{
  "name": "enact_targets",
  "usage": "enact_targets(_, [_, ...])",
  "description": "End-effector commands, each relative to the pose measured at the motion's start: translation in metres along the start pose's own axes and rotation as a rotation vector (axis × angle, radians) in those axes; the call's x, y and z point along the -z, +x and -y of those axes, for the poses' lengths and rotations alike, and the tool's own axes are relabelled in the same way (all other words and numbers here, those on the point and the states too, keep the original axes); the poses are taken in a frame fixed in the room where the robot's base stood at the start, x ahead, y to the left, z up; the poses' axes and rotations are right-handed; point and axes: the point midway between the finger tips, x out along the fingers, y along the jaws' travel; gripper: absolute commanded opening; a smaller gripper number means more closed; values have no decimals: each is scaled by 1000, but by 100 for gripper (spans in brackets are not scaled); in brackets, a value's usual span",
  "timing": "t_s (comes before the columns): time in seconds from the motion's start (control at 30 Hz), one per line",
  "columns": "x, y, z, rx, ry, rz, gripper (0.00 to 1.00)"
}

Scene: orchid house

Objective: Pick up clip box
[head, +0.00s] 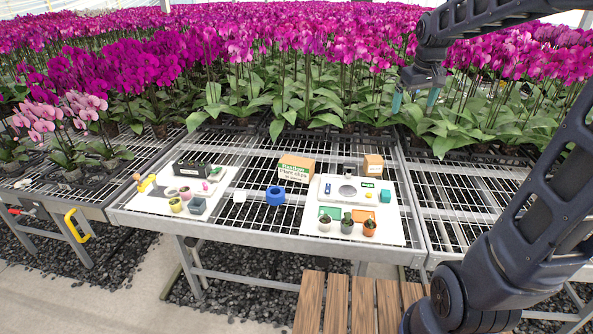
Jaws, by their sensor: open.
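The clip box is a cardboard box (296,168) with a green and white label that reads "Plant clips". It stands on the wire-mesh bench (252,180) near the back edge, in front of the orchids. My gripper (412,102) is at the upper right, raised in front of the orchid leaves and well above the bench. Its two bluish fingertips are apart, with nothing between them. It is up and to the right of the clip box, not touching it.
A smaller cardboard box (373,164) stands right of the clip box. A blue ring-shaped thing (275,196) sits in front of it. A white board (384,232) holds several small pots. A black tray (192,168) is on the left. Dense orchids rise behind the bench.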

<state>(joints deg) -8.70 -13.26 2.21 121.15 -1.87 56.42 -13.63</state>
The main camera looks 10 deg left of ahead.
Motion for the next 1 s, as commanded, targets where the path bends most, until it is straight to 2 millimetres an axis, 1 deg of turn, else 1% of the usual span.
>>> enact_targets(0.03, [16,7,2,5,-25,9,100])
enact_targets(0.1, [37,14,5,11,-64,17,100])
enact_targets(0.27, [83,35,14,26,-148,36,100])
enact_targets(0.4, [122,57,25,39,-222,52,100])
enact_targets(0.47, [138,68,31,45,-253,59,100])
enact_targets(0.6, [174,95,45,59,-326,75,100])
enact_targets(0.77, [213,130,66,77,-409,92,100])
enact_targets(1.0, [264,189,102,106,-531,116,100])
